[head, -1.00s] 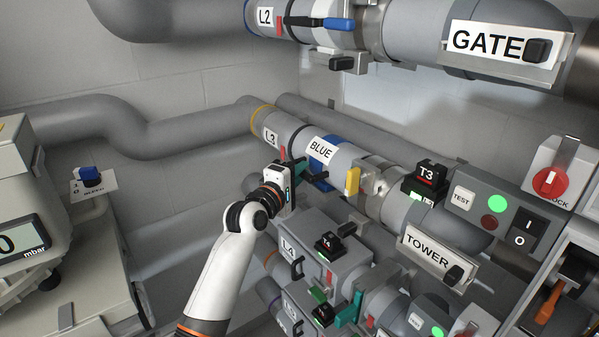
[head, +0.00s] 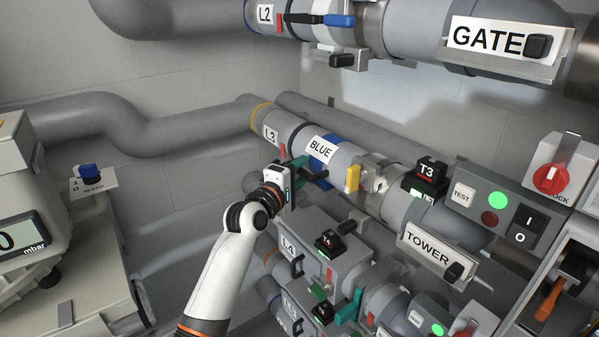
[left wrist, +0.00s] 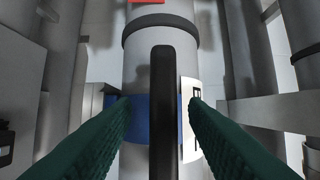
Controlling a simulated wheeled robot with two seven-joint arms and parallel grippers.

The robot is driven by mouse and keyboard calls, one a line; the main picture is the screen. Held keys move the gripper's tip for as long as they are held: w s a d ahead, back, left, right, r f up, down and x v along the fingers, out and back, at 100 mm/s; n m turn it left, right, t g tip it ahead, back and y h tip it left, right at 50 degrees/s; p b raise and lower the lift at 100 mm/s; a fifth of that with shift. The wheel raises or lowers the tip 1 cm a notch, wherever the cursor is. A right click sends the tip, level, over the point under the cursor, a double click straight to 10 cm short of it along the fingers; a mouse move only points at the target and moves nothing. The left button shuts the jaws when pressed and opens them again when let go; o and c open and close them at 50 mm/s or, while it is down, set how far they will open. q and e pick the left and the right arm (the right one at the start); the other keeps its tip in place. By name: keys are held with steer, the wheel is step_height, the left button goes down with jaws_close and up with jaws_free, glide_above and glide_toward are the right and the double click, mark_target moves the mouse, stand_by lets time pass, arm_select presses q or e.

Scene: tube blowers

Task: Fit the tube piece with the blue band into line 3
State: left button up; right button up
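The tube piece with the blue band (head: 322,148) carries a BLUE label (head: 320,149). It lies in line with the grey L3 pipe (head: 271,122), beside a red tab on its left and a yellow lever (head: 352,178) on its right. My left gripper (head: 304,174) is at the near side of this piece. In the left wrist view, its two green fingers (left wrist: 160,105) stand apart on either side of a black bar handle (left wrist: 163,110), with gaps visible. The blue band (left wrist: 140,115) and white label show behind the handle. My right gripper is not in view.
The L2 line (head: 265,15) with a GATE sign runs above. The L4 line (head: 288,247) runs close below. A T3 box (head: 431,170), TOWER sign (head: 433,252) and switch panel (head: 495,210) stand to the right. A gauge unit (head: 20,240) is at the left.

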arm_select(q)
steer(key=shift+f, duration=0.15)
steer(key=b+v, duration=0.3)
steer(key=v, duration=0.9)
steer(key=shift+b, duration=0.3)
